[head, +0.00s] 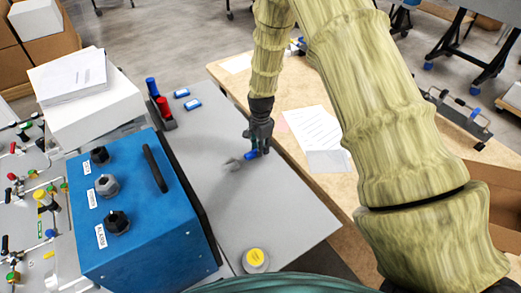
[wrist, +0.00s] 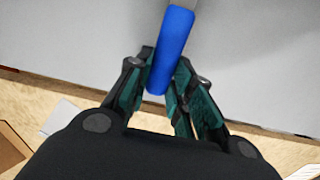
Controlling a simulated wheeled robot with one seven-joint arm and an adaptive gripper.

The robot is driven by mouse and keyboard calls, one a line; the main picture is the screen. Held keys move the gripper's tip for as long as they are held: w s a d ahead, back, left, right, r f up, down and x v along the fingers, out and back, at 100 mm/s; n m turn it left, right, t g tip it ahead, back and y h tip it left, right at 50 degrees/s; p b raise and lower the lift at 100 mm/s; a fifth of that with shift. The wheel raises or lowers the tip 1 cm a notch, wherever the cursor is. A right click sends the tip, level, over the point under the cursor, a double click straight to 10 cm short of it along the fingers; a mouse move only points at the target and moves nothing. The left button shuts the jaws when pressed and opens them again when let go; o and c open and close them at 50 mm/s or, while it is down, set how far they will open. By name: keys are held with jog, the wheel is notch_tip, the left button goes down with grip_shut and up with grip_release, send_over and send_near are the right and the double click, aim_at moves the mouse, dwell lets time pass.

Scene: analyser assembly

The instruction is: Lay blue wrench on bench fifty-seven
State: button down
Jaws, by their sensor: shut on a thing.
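The blue wrench (head: 250,155) has a blue handle and a grey metal head. In the head view it is at my gripper's fingertips, above or on the grey bench top (head: 285,215); I cannot tell whether it touches the surface. My gripper (head: 262,150) points down and is shut on the blue handle. In the wrist view the handle (wrist: 172,50) sits between the two dark green fingers (wrist: 165,90), and its metal end runs out of the top of the picture. No bench number is readable.
A blue box with knobs (head: 135,205) stands left on the grey bench. Red and blue cylinders (head: 158,98), small blue items (head: 187,98) and a yellow-topped button (head: 255,258) are near. A wooden table (head: 240,75) with paper (head: 315,135) lies beyond. The grey surface around the wrench is clear.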

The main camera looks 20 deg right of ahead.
jog(key=shift+f+p, duration=0.45)
jog(key=shift+f, duration=0.8)
jog(key=c, duration=1.3)
grip_release()
jog(key=shift+w, duration=0.1)
jog(key=shift+o, duration=0.2)
